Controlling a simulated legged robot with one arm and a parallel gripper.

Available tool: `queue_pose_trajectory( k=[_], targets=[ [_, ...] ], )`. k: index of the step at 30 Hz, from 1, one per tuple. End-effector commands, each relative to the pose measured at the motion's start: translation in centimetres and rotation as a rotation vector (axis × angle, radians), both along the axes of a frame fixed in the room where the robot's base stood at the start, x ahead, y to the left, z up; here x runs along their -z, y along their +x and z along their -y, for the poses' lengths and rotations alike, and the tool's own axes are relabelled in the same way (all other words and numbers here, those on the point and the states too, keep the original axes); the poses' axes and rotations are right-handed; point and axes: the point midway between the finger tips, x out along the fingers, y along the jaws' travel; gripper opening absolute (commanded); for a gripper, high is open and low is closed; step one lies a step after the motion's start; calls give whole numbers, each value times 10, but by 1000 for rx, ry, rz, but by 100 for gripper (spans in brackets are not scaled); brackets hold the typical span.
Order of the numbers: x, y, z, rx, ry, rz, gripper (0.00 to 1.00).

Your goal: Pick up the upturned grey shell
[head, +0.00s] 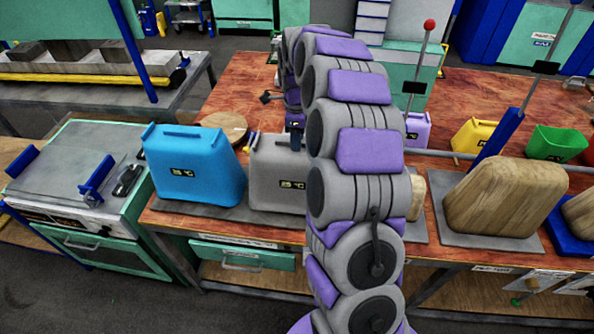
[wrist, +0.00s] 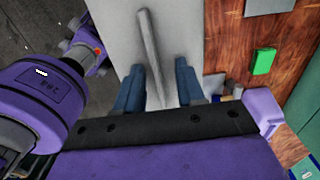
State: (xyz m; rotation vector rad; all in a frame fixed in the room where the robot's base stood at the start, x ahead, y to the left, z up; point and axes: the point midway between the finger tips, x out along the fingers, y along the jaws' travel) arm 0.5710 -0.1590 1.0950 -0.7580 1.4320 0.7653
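The grey shell (head: 272,182) stands on the red-brown bench just right of the blue shell, partly hidden behind my arm. In the wrist view it shows as a pale grey surface (wrist: 192,35) with a raised ridge (wrist: 153,50) running down between my fingers. My gripper (wrist: 160,85) is open, with one blue finger on each side of the ridge and gaps beside it. In the head view my gripper (head: 296,140) points down at the top of the shell. Whether the fingers touch the shell cannot be told.
A blue shell (head: 192,168) stands close on the left. A round wooden disc (head: 225,127) lies behind. A wooden block (head: 505,198) sits on a grey plate at right. Purple (head: 417,131), yellow (head: 472,137) and green (head: 556,143) containers stand farther back. A press lever (head: 420,60) rises behind my arm.

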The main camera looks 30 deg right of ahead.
Motion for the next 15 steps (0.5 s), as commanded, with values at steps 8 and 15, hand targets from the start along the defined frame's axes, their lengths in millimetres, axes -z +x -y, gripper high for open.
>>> queue_pose_trajectory(
  k=[8,15],
  targets=[
    [0,0,-1,0,-1,0,32],
    [0,0,0,0,0,0,9]
  ],
)
